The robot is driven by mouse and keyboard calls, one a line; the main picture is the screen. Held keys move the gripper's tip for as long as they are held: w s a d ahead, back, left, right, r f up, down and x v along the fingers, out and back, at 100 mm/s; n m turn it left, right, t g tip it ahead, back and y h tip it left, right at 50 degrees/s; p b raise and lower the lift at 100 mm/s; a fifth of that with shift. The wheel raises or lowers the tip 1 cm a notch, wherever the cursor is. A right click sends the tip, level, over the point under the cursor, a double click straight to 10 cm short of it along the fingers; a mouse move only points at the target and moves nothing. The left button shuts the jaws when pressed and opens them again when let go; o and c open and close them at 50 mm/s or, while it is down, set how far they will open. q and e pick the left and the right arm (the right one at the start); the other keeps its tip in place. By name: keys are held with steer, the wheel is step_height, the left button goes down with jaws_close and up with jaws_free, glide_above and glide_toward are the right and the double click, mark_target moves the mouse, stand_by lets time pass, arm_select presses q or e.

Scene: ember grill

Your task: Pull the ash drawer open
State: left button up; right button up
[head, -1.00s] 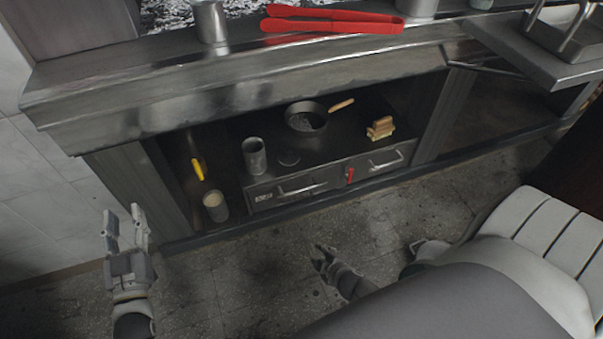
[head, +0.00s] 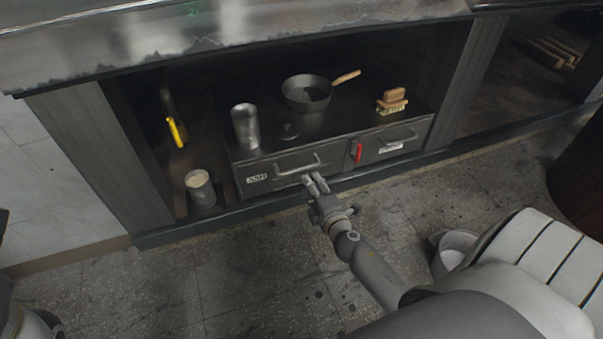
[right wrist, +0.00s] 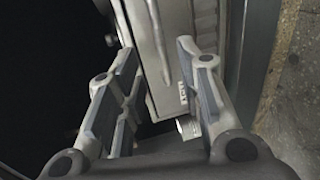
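The ash drawer (head: 286,172) is the left one of two dark metal drawers under the counter. It looks shut, with a white ASH label (head: 257,178) and a bar handle (head: 298,166). My right gripper (head: 314,182) is just in front of this drawer, close below the handle's right part. In the right wrist view my right gripper (right wrist: 158,82) has its fingers apart, with the drawer front and label (right wrist: 183,96) seen between and beyond them. I cannot tell whether a finger touches the handle. Part of my left arm shows at the lower left; its gripper is out of view.
The second drawer (head: 392,141) is on the right, past a red latch (head: 358,152). A can (head: 200,189) stands at left.

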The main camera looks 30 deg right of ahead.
mark_target(302, 169)
steer(key=b+x, duration=0.2)
steer(key=x, duration=0.7)
steer(key=shift+w+d, duration=0.1)
steer(key=shift+w, duration=0.15)
jaws_close()
